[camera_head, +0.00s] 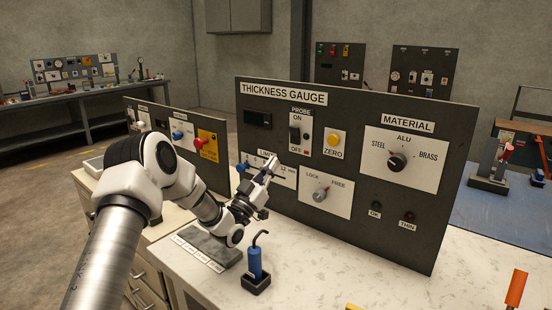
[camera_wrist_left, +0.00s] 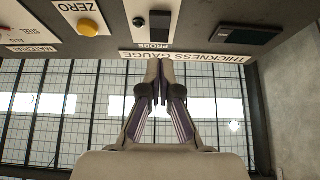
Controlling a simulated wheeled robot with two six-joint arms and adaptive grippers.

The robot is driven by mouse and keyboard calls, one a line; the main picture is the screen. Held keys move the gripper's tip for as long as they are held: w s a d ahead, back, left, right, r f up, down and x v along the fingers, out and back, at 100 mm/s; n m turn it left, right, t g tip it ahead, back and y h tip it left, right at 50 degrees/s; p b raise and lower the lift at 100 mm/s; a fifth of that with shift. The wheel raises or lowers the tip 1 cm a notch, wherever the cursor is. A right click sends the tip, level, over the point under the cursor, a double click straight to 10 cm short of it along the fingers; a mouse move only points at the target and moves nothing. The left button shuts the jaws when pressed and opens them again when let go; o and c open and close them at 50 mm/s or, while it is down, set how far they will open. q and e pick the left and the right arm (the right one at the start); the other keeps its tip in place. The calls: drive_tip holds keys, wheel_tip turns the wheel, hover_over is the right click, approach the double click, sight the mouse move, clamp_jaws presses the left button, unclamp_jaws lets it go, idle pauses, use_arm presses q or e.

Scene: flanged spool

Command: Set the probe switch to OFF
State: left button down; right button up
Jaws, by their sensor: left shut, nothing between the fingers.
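The probe switch (camera_head: 294,135) is a dark rocker on a white plate marked PROBE, ON at the top and OFF at the bottom, on the THICKNESS GAUGE panel (camera_head: 225,92). I cannot tell which way the rocker is set. In the left wrist view the switch (camera_wrist_left: 160,25) shows upside down at the top, beyond the fingertips. My left gripper (camera_head: 271,164) is shut and empty, in front of the panel, below and left of the switch, and covers part of the LIMIT plate (camera_head: 285,177). Its closed fingers (camera_wrist_left: 160,82) show clear of the switch. My right gripper is out of view.
The yellow ZERO button (camera_head: 333,140) sits right of the switch. The LOCK/FREE knob (camera_head: 320,195) and MATERIAL knob (camera_head: 397,161) are lower and farther right. A blue tool (camera_head: 254,263) in a black holder and a grey labelled pad (camera_head: 213,247) lie on the bench.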

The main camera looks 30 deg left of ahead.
use_arm(q)
drive_tip(key=s+f, duration=0.1)
drive_tip(key=f, duration=0.1)
drive_tip(key=s+f, duration=0.1)
drive_tip(key=f, duration=0.1)
drive_tip(key=shift+s+a+b, duration=0.15)
drive_tip(key=shift+s+b, duration=0.2)
drive_tip(key=shift+s, duration=0.1)
